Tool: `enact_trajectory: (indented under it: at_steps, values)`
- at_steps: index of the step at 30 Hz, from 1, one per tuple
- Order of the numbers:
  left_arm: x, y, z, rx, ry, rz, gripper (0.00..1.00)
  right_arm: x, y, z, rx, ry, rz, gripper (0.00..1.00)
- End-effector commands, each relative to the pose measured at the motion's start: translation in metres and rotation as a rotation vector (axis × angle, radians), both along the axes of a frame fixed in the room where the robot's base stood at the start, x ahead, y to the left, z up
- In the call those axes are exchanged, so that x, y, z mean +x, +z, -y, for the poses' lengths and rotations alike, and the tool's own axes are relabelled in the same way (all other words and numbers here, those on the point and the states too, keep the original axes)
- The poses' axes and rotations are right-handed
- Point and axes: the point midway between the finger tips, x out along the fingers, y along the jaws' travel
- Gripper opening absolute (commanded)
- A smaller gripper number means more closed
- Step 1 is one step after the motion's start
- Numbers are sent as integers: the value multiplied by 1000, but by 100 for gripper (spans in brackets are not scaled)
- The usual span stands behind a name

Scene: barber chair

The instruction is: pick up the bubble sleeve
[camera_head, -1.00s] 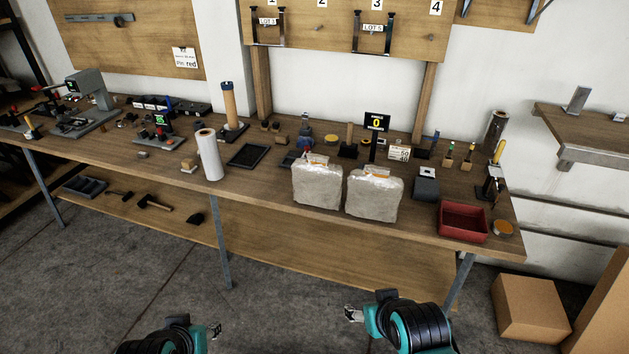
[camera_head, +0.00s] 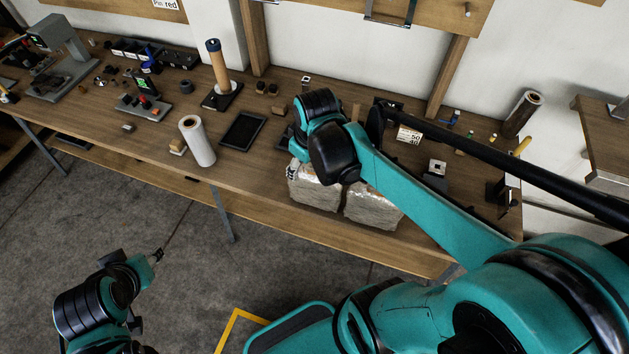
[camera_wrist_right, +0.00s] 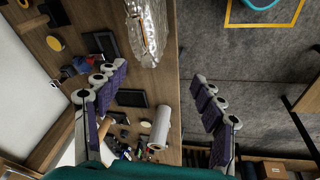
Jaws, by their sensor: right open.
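Two bulky clear-wrapped bags, the likely bubble sleeves, stand side by side at the bench's front edge: the left bag (camera_head: 316,192) and the right bag (camera_head: 372,208). My right arm partly covers both. A silvery wrapped bag (camera_wrist_right: 147,30) shows at the top of the right wrist view. My right gripper (camera_head: 293,171) is at the upper left edge of the left bag; contact cannot be told. In the wrist view, its fingers (camera_wrist_right: 158,78) are spread with nothing between them. My left gripper (camera_head: 157,256) is low at the left over the floor, its jaws too small to read.
A white roll (camera_head: 197,141) stands on the bench (camera_head: 150,155) left of the bags, by a dark tray (camera_head: 243,131). An orange cylinder on a stand (camera_head: 219,72) is behind. My right arm hides much of the bench's right side. Open floor (camera_head: 190,285) lies in front.

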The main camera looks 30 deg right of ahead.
Motion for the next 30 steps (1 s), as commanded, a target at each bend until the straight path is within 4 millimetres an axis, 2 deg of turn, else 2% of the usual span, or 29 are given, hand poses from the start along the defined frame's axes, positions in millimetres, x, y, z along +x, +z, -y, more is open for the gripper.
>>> enact_trajectory:
  at_steps: [1, 6, 12, 23, 30]
  values:
    - [0, 0, 0, 0, 0, 0, 40, 12, -8, 10, -9, 35, -41, 69]
    - [0, 0, 0, 0, 0, 0, 40, 34, -42, 39, -21, 190, -182, 69]
    - [0, 0, 0, 0, 0, 0, 40, 44, -70, 58, -9, 300, -271, 69]
    - [0, -10, 0, 0, 0, 0, 40, 45, -110, 58, -6, 325, -287, 69]
    - [0, -20, 0, 0, 0, 0, 40, 44, -145, 51, -7, 325, -286, 69]
